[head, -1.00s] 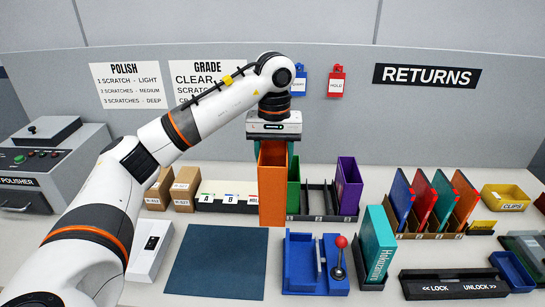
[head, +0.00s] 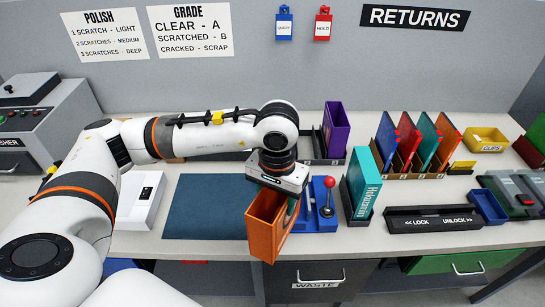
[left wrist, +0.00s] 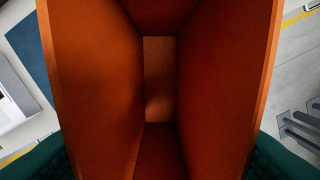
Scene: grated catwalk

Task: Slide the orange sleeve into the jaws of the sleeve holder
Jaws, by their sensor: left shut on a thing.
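My left gripper (head: 279,187) is shut on the orange sleeve (head: 264,228). The sleeve is tilted and hangs near the front edge of the counter. In the left wrist view the hollow orange sleeve (left wrist: 85,80) fills the middle, with dark green finger pads at the lower corners. The blue fixture with a red-knobbed lever (head: 326,223), which looks like the sleeve holder, stands just right of and behind the sleeve. The sleeve and gripper hide its left part, jaws included. I cannot tell whether they touch. My right gripper is not in view.
A teal case (head: 366,188) stands in a black stand right of the fixture. A black lock/unlock rail (head: 434,220) lies further right. A dark blue mat (head: 205,210) is bare on the left. A purple case (head: 335,130) and a row of coloured cases stand behind.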

